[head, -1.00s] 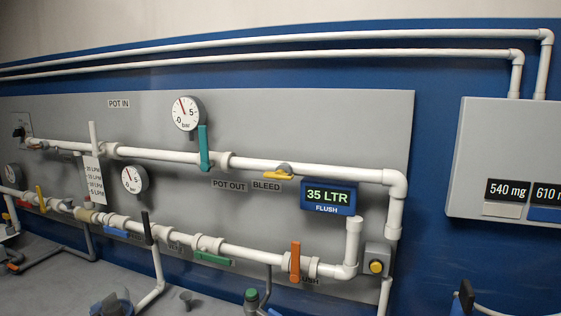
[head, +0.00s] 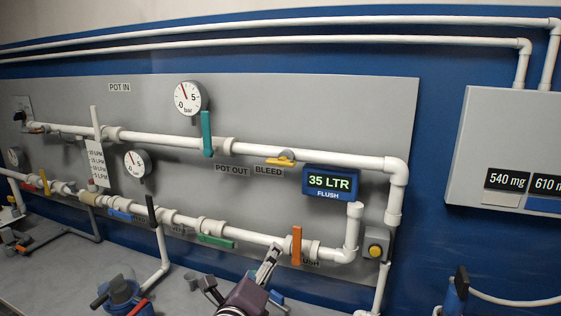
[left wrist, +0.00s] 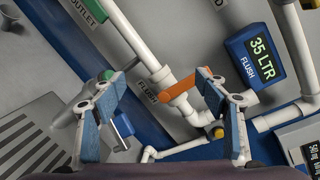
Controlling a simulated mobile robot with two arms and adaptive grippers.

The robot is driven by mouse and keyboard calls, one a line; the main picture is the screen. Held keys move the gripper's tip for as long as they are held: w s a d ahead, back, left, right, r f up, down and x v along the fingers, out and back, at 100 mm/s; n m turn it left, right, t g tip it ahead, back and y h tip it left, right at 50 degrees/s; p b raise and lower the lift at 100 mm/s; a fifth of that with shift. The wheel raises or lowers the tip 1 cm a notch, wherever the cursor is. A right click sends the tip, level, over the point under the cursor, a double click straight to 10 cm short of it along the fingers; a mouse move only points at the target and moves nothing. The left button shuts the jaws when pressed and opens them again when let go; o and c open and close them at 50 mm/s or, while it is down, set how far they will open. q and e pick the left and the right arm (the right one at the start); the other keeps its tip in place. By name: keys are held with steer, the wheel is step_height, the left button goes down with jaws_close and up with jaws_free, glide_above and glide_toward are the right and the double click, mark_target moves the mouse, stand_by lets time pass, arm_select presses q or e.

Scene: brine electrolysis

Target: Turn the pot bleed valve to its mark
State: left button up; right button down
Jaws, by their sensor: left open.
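The bleed valve's yellow handle (head: 280,161) lies roughly along the upper white pipe, just above the BLEED label (head: 268,170) and left of the flush display. I cannot make out its mark. My left gripper (head: 236,264) is at the bottom of the head view, below the lower pipe and well below the yellow handle. In the left wrist view its two blue-padded fingers (left wrist: 160,78) stand wide apart with nothing between the pads. They face the lower pipe and the orange flush handle (left wrist: 176,86). My right gripper is not in view.
A teal handle (head: 206,133) stands upright left of the bleed valve. The blue 35 LTR display (head: 330,183) projects close on its right. The lower pipe carries a green handle (head: 217,241) and an upright orange handle (head: 296,245).

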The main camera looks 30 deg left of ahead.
arm_select(q)
step_height(320, 180, up, 12)
steer(key=w+m+t, duration=0.3)
steer(key=m+t, duration=0.1)
steer(key=m, duration=0.3)
steer(key=m+t, duration=0.2)
steer(key=m, duration=0.3)
glide_toward(279, 163)
steer(key=w+a, duration=0.1)
steer(key=w, duration=0.2)
steer(key=shift+t, duration=0.3)
steer(key=p+x, duration=0.1)
steer(key=x, duration=0.2)
steer(key=p+x, duration=0.2)
steer(key=x, duration=0.2)
steer(key=shift+d+r, duration=0.1)
steer(key=shift+r, duration=0.3)
steer(key=shift+w+m+h, duration=0.3)
steer(key=shift+w+h, duration=0.1)
steer(key=shift+w, duration=0.05)
steer(key=c, duration=1.2)
